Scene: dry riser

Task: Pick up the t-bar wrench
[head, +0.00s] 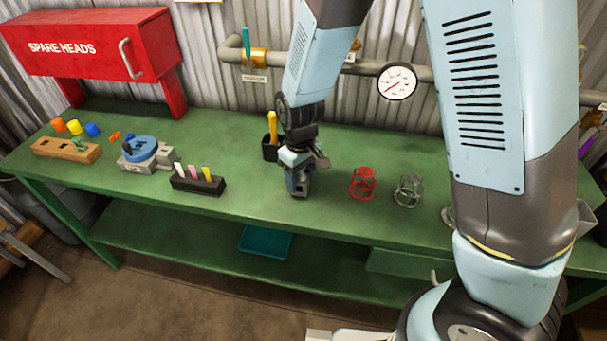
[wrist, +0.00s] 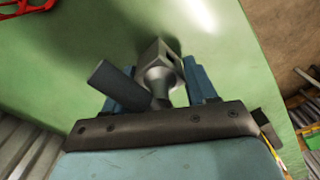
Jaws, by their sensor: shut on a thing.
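The t-bar wrench (wrist: 156,75) shows in the wrist view as a grey metal shank with a squarish socket end and a dark cylindrical bar on the left. My gripper (wrist: 163,88) is shut on it, with blue fingers on both sides of the shank. In the head view my gripper (head: 298,182) points down over the front middle of the green bench. The wrench cannot be made out clearly there, and I cannot tell whether it touches the bench.
A black cup with a yellow-handled tool (head: 271,148) stands close behind my gripper. To its right are a red cage (head: 362,183) and a grey wire cage (head: 408,190). A black marker block (head: 197,183) is on the left. The green bench (head: 330,215) is clear in front.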

